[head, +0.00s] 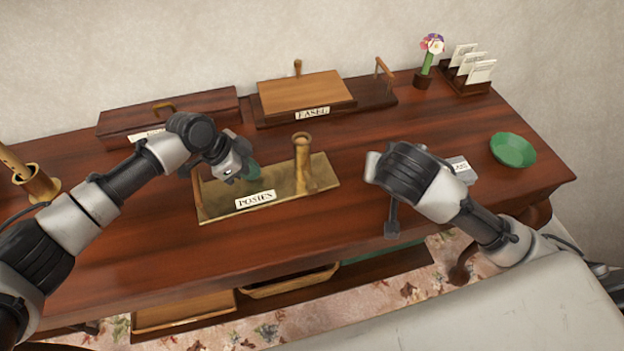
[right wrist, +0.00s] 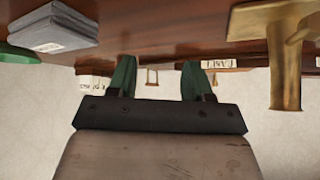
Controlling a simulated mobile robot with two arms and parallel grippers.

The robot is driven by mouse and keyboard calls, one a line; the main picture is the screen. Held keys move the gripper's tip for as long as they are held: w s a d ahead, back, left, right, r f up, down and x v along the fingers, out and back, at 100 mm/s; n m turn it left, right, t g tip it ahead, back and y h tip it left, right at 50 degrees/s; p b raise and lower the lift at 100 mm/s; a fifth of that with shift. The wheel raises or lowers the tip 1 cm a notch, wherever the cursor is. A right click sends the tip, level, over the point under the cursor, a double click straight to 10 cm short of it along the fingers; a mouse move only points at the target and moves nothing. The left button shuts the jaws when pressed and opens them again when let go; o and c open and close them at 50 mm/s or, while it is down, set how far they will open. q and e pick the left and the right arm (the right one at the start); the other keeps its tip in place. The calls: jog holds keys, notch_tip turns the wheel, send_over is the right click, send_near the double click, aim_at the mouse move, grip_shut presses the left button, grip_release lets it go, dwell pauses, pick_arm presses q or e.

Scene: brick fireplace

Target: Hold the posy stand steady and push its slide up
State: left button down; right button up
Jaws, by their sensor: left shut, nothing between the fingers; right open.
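The brass posy stand (head: 225,205), labelled POSIES, lies mid-table with a flat tray and an upright tube (head: 302,155) toward its right end. I cannot tell which part is the slide. My left gripper (head: 253,172) is shut and empty, its green tips over the tray, left of the tube; touching or not is unclear. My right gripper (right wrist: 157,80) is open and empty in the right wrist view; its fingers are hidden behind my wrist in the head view. It is right of the stand, which appears upside down at that view's right edge (right wrist: 285,70).
The easel box (head: 305,92) and a long wooden box (head: 175,115) line the back. A flower vase (head: 424,75) and card rack (head: 468,80) stand back right. A green bowl (head: 513,150) and grey box (head: 462,166) are at right. A brass cup (head: 38,184) stands left.

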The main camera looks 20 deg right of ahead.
aim_at(311, 183)
jog(key=a+r+n+g+y, duration=0.3)
jog(key=a+r+n+y, duration=0.3)
jog(key=a, duration=0.6)
jog(key=shift+m+h, duration=0.3)
jog(key=shift+h, duration=0.1)
jog(key=x, duration=1)
jog(key=shift+s+f, duration=0.3)
jog(key=shift+f, duration=0.1)
jog(key=shift+r, duration=0.1)
grip_shut()
